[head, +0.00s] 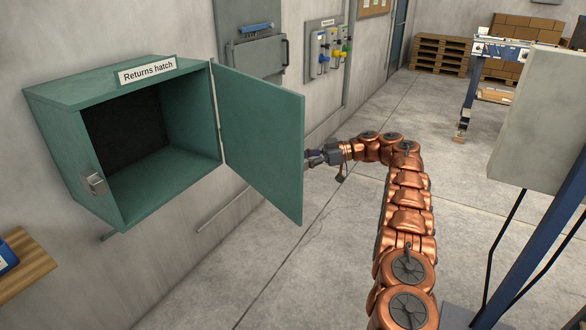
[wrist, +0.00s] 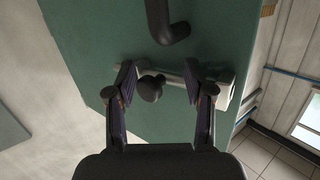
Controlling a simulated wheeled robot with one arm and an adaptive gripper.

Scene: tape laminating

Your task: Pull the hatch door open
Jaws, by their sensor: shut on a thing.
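The hatch door (head: 262,140) is a flat green panel, swung wide open from the right side of the green returns hatch (head: 115,80), whose dark inside shows. My gripper (head: 312,157) is at the door's outer face, its fingertips partly hidden by the door edge in the head view. In the wrist view the door (wrist: 90,50) fills much of the picture. My gripper (wrist: 158,78) has its two fingers either side of a grey latch lever with a dark knob (wrist: 150,88) and is shut on it. A dark curved handle (wrist: 163,20) is above it.
A metal latch catch (head: 94,183) is on the hatch's left front edge. A wooden shelf (head: 22,268) juts in at lower left. A grey cabinet (head: 545,120) stands at right. The floor beyond the door is clear.

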